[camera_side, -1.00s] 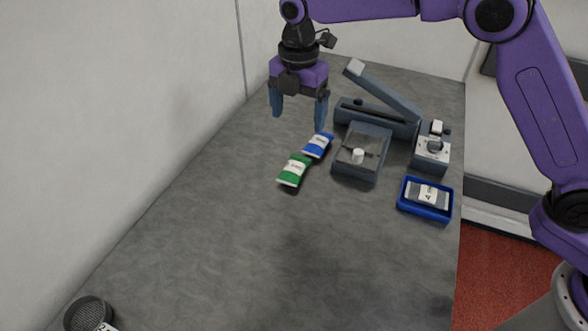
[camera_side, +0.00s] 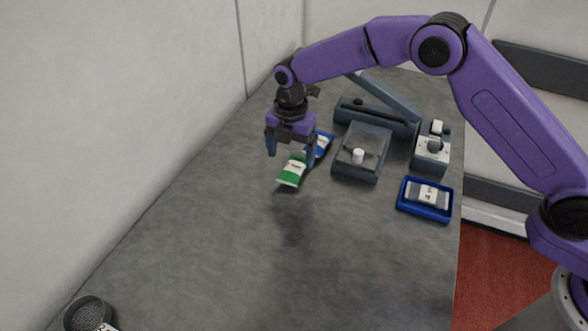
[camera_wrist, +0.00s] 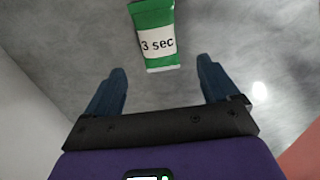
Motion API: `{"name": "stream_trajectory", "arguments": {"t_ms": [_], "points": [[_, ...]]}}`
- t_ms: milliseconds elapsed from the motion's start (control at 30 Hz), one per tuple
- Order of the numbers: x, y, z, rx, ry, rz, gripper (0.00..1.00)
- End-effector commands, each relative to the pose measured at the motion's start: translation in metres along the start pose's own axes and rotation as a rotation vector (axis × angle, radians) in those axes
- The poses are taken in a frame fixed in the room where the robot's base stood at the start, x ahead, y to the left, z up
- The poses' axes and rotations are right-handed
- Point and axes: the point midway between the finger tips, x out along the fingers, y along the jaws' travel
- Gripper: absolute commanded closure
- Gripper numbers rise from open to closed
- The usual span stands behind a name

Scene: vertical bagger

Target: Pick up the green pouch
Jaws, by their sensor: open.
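The green pouch (camera_side: 291,171) has a white label and lies on the grey table, near the blue pouch (camera_side: 322,144). In the wrist view the green pouch (camera_wrist: 154,33) lies ahead of the fingers, between their lines, with "3 sec" on its label. My gripper (camera_side: 290,158) is open and empty, above the table close to the green pouch. Its two blue fingers (camera_wrist: 160,84) are spread apart with bare table between them. The gripper partly hides the blue pouch in the side view.
A blue tray (camera_side: 425,212) holds a dark pouch. A round mesh-topped object (camera_side: 88,314) sits at the lower left. The table's front middle is clear.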

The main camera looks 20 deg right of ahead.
Motion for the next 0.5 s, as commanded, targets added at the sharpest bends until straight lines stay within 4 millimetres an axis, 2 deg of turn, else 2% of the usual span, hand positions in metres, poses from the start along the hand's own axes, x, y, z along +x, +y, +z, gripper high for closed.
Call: {"name": "stream_trajectory", "arguments": {"t_ms": [233,500], "points": [[0.016,0.0,0.001,0.0,0.0,-0.001,0.12],[0.052,0.0,0.004,0.0,0.0,-0.001,0.12]]}}
